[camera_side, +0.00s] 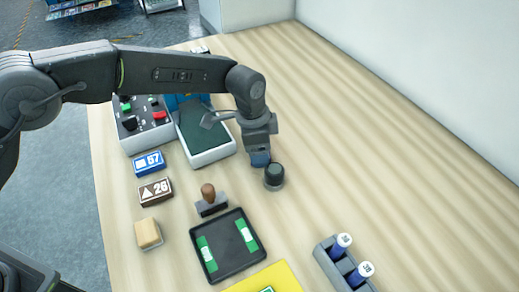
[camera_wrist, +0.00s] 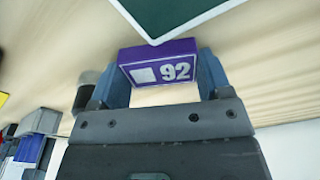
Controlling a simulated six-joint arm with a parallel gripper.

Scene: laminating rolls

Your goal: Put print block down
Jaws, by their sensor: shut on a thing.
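My gripper (camera_wrist: 162,75) is shut on a purple print block (camera_wrist: 158,63), its two blue fingers at the block's ends. The block's face shows a white square and the number 92. In the side view my gripper (camera_side: 260,158) points down over the bare wood, right of the green-topped pad (camera_side: 206,140) and close to a black knob-like cylinder (camera_side: 274,174). The purple block is hidden there, and I cannot tell whether it touches the table. A blue block marked 57 (camera_side: 148,163) and a brown block marked 26 (camera_side: 155,191) lie in a column at left.
A control box (camera_side: 145,122) stands behind the blocks. A wooden-handled stamp (camera_side: 209,200), a tan block (camera_side: 148,233), a black tray (camera_side: 224,263) with green strips and a yellow sheet (camera_side: 285,275) lie nearer. A grey rack (camera_side: 330,262) holds blue-and-white tubes. The right side is clear.

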